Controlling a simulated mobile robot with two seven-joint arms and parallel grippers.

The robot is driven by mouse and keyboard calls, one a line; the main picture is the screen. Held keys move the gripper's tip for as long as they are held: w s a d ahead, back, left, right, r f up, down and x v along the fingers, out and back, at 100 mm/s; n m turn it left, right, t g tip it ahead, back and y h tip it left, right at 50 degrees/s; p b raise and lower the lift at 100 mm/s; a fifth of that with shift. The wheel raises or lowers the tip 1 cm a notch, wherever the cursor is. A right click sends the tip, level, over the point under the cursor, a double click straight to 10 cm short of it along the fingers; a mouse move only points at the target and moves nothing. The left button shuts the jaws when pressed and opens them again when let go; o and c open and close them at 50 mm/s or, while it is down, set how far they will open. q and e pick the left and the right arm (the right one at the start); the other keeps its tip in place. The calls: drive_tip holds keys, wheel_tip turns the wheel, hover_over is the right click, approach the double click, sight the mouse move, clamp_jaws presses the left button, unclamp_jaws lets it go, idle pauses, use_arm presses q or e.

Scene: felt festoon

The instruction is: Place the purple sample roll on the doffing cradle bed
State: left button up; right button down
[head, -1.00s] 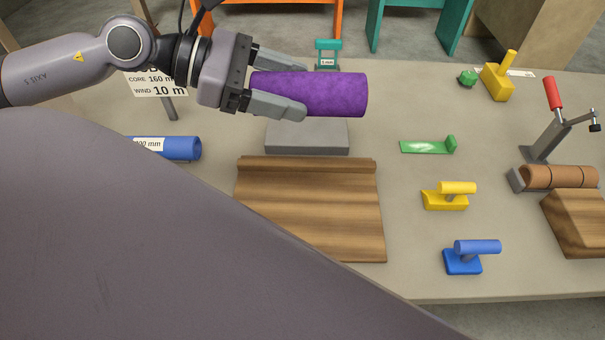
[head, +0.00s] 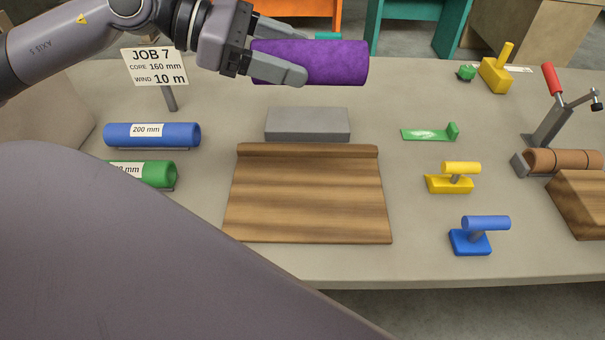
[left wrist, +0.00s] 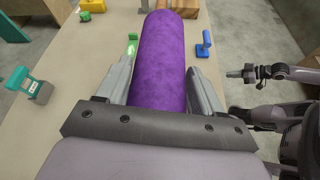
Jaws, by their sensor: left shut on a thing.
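The purple sample roll (head: 325,62) is held level in my left gripper (head: 275,55), whose fingers close on either side of its left end. In the left wrist view the purple roll (left wrist: 160,60) points away between the two fingers (left wrist: 160,88). The roll is in the air above the far side of the bench, behind a grey block (head: 307,125). The wooden bed (head: 308,195), with a raised rail along its back, appears to be the doffing cradle bed; it is empty and lies nearer than the roll.
A blue roll (head: 180,134) and a green roll (head: 160,173) lie at left, below the job sign (head: 155,67). Yellow (head: 450,182) and blue (head: 470,240) handled tools stand right of the bed. A red-handled clamp (head: 550,110) stands far right. My grey link covers the lower left.

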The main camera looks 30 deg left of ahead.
use_arm(q)
wheel_tip(320, 180, down, 20)
drive_tip(key=shift+r+b, duration=0.15)
drive_tip(key=shift+b, duration=0.35)
drive_tip(key=shift+f, duration=0.25)
drive_tip(key=o, duration=1.4)
drive_tip(key=shift+r, duration=0.1)
drive_tip(key=shift+r, duration=0.2)
